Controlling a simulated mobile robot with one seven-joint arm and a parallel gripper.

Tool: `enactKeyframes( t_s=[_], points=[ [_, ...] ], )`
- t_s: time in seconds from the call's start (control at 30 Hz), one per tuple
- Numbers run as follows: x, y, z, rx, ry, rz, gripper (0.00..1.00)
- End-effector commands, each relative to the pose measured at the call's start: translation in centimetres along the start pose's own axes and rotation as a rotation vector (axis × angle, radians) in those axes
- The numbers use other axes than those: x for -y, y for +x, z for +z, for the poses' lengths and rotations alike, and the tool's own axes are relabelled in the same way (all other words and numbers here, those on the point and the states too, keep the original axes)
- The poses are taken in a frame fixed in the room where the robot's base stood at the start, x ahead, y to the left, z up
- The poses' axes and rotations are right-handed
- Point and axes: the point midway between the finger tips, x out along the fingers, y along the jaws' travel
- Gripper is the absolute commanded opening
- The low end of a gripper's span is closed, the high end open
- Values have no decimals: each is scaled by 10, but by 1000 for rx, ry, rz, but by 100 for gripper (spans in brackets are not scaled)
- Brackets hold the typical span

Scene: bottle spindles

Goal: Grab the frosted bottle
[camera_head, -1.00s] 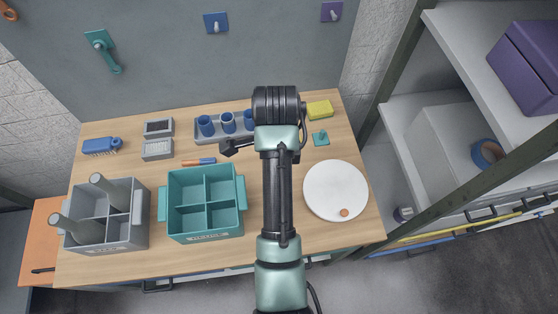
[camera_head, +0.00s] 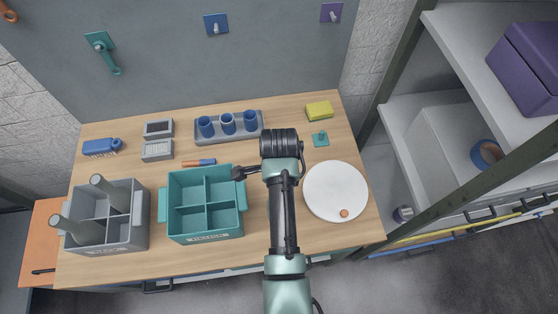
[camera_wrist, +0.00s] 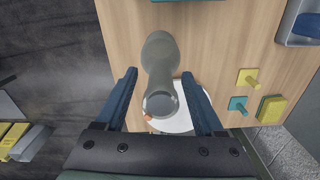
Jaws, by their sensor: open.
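The frosted bottle (camera_wrist: 162,72), grey and translucent, stands in the middle of the wrist view with a round end towards the camera. In the head view it does not show; my arm seems to hide that part of the table. My gripper (camera_wrist: 159,74) is open, with one blue finger on each side of the bottle in the wrist view. Gaps show between the fingers and the bottle, and I cannot tell how far ahead of the fingertips it is. Two grey-green bottles (camera_head: 104,187) lean in the grey crate (camera_head: 139,184) at the left.
A teal crate (camera_head: 203,238) stands left of my arm and a white disc (camera_head: 336,190) lies right of it. A tray (camera_head: 262,138) with blue cups, a yellow block (camera_head: 319,109) and a teal peg plate (camera_head: 320,138) are behind. A shelf (camera_head: 433,120) rises at the right.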

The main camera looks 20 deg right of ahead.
Motion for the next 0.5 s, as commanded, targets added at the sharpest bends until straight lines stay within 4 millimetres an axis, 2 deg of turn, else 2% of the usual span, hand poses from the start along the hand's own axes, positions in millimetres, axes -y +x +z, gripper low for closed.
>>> enactKeyframes(
  t_s=[0.03,0.07,0.4,0.43,0.5],
  points=[
    [0,0,0,0,0,0,70],
    [0,0,0,0,0,0,65],
    [0,-1,0,0,0,-1,4],
    [0,-1,0,0,0,-1,0],
    [0,-1,0,0,0,-1,0]
  ],
)
